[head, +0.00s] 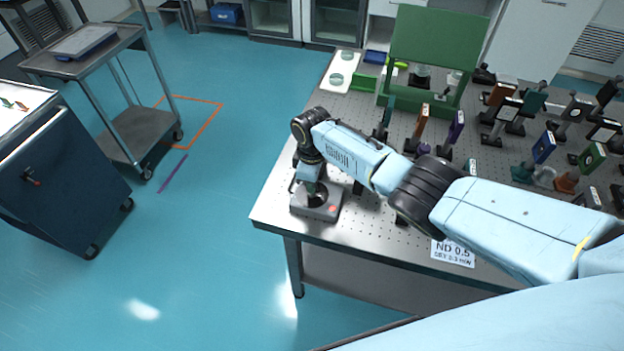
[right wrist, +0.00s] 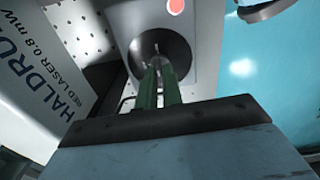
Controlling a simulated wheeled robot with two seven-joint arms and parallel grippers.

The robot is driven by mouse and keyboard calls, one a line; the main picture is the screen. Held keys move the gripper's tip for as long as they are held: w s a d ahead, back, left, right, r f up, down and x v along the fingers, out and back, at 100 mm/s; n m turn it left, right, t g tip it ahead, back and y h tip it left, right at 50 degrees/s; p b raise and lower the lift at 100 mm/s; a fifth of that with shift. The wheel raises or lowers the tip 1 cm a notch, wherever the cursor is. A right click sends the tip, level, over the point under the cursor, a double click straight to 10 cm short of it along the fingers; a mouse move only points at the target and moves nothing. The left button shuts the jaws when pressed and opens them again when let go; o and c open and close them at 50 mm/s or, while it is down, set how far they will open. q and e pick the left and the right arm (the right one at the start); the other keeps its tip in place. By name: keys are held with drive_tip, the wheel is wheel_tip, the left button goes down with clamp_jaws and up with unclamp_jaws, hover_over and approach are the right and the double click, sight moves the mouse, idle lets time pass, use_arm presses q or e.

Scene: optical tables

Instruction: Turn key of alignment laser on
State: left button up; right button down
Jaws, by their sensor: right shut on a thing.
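A grey key box (head: 327,213) sits at the near left corner of the optical table (head: 283,208). It also shows in the right wrist view (right wrist: 203,55), with a black round key switch (right wrist: 176,48) and a red round spot (right wrist: 175,6). My right gripper (head: 315,188) reaches down onto the box from above. Its green fingers (right wrist: 160,75) are shut on the small key at the middle of the switch. The key is mostly hidden between the fingertips, so its angle cannot be told. A laser housing (right wrist: 45,85) marked "RED LASER 0.8 mW" stands beside the box. My left gripper is out of view.
Several optics on posts (head: 543,147) crowd the table's right side. A green panel stand (head: 435,37) and a white tray (head: 341,72) stand at the back. Carts (head: 60,185) stand left, with open floor between.

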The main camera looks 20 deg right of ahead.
drive_tip(key=shift+m, duration=0.3)
drive_tip(key=c, duration=1.6)
unclamp_jaws()
drive_tip(key=shift+o, duration=0.2)
wheel_tip(320, 180, up, 14)
drive_tip(key=p, duration=0.1)
drive_tip(key=shift+f+p, duration=0.25)
drive_tip(key=shift+p, duration=0.1)
